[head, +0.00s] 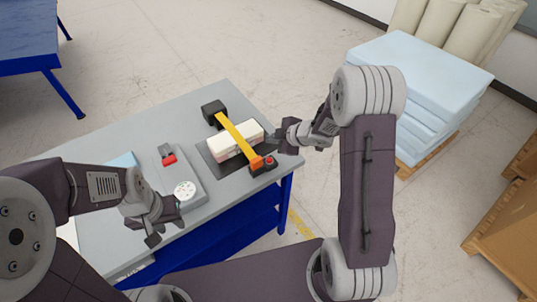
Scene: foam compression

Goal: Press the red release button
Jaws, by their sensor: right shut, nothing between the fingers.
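A small red button (269,160) sits on a black box at the front right of the grey table, beside the orange end of a yellow strap (238,136). The strap crosses over a cream foam block (222,147) that lies on a dark plate. My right gripper (279,143) is shut and empty. In the picture it is just above and right of the button, near the table's right edge; its height above the table is unclear. My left gripper (163,226) is over the table's front edge, fingers apart and empty.
A grey panel with a red-and-black switch (167,155) and a white round dial (185,190) lies left of the foam. A black block (214,113) stands at the strap's far end. Pale blue foam sheets (420,75) are stacked on a pallet at right.

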